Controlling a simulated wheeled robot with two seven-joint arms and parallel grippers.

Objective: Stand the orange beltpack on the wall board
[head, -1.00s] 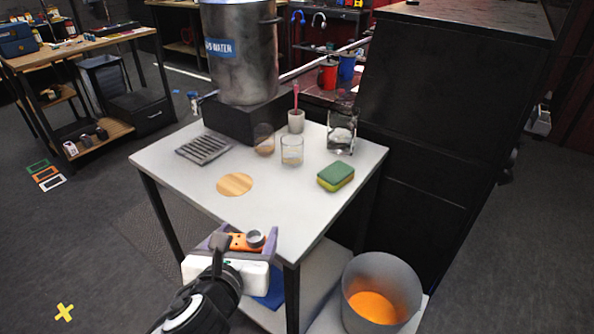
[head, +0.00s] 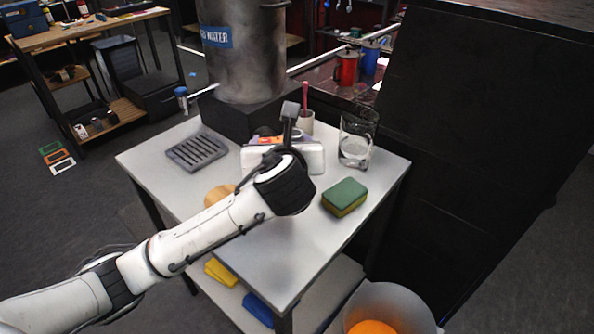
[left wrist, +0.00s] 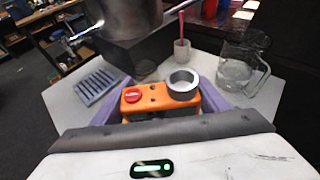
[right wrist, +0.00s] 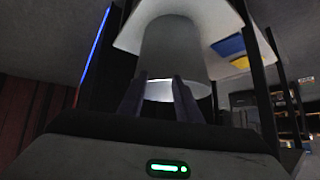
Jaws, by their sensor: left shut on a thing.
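The orange beltpack (left wrist: 160,98), with a red button and a grey ring on it, sits between the purple fingers of my left gripper (left wrist: 158,100). My left gripper (head: 275,142) is shut on it and holds it above the white table (head: 310,250). In the head view only a little of the beltpack (head: 268,140) shows; my gripper and wrist hide the rest. My right gripper (right wrist: 160,100) shows only in its own wrist view. Its two fingers stand apart with nothing between them. I cannot make out the wall board.
A water urn (head: 245,60) on a black block, a slatted grey tray (head: 197,152), a glass jug (head: 356,142), a cup with a pink stick (head: 306,122) and a sponge (head: 345,197) stand around the gripper. A grey bin (head: 385,300) is at the bottom right. A tall black cabinet (head: 480,130) stands at right.

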